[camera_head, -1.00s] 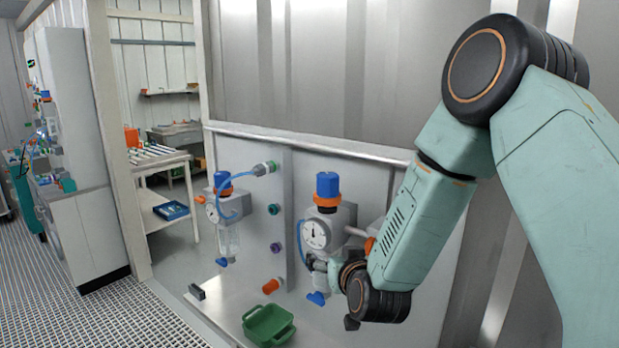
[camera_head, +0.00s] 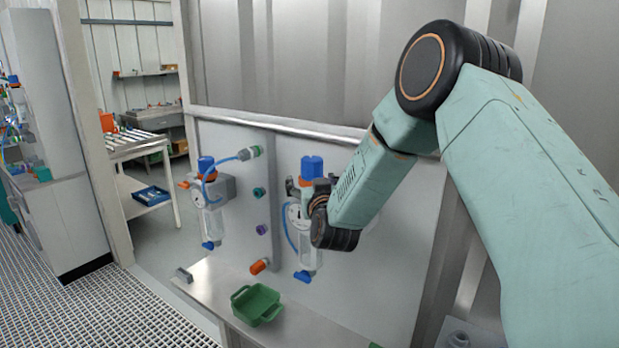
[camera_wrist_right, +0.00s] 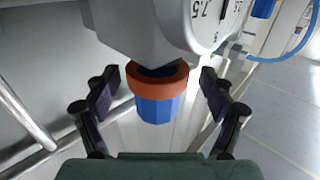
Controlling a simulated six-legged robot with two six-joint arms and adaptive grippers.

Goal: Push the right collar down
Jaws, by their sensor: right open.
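The right vessel (camera_head: 305,258) hangs on the grey panel, with a blue knob (camera_head: 312,168) on top. In the right wrist view, the orange collar (camera_wrist_right: 178,82) rings the blue knob (camera_wrist_right: 155,110), below the grey housing (camera_wrist_right: 165,30) in that picture. The open fingers of the gripper (camera_wrist_right: 160,82) stand on either side of the collar, with gaps visible on both sides. The left gripper is not in view.
A second vessel (camera_head: 211,222) with its own blue knob (camera_head: 206,164) hangs to the left. Coloured fittings, including a purple one (camera_head: 262,229), sit on the panel between them. A green bin (camera_head: 257,305) stands on the ledge below. A blue hose (camera_head: 221,164) loops by the left vessel.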

